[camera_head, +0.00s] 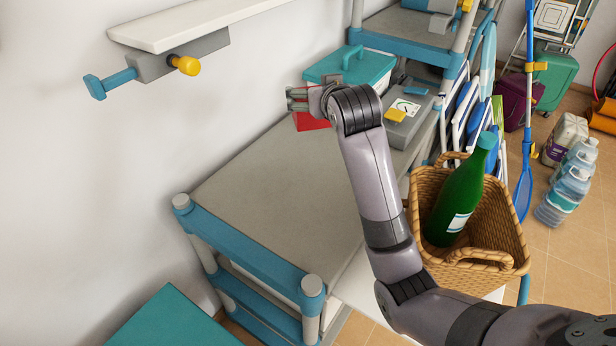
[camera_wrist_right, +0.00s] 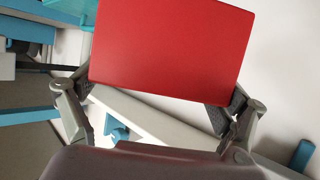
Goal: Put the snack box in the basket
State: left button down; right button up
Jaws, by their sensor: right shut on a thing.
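The red snack box (camera_wrist_right: 172,48) fills the upper middle of the right wrist view, held between the two fingers of my right gripper (camera_wrist_right: 160,103). In the head view only a part of the red box (camera_head: 311,121) shows below my right gripper (camera_head: 297,100), at the far end of the grey shelf. The gripper hides the rest of it. The wicker basket (camera_head: 420,187) stands to the right of the shelf, apart from the box, and a green bottle (camera_head: 459,195) leans inside it. My left gripper is not in view.
The grey shelf top (camera_head: 275,195) is clear in front. A teal toolbox (camera_head: 352,70) and a grey case (camera_head: 409,112) sit at its back. A white wall shelf (camera_head: 185,25) juts out at upper left. Water bottles (camera_head: 566,190) stand on the floor at right.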

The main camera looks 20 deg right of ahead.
jog(key=shift+w+d, duration=0.85)
jog(key=shift+w, duration=0.25)
jog(key=shift+w+d+f, duration=0.1)
jog(key=shift+w+f, duration=0.1)
jog(key=shift+f, duration=0.75)
notch_tip(320, 180, down, 17)
jog(key=shift+f+b, duration=0.2)
jog(key=shift+b, duration=0.3)
jog(key=shift+w+f, duration=0.1)
jog(key=shift+f, duration=0.35)
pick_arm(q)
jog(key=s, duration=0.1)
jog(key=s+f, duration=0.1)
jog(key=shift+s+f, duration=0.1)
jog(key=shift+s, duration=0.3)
pick_arm(e)
jog(key=o, duration=1)
jog(key=shift+f, duration=0.1)
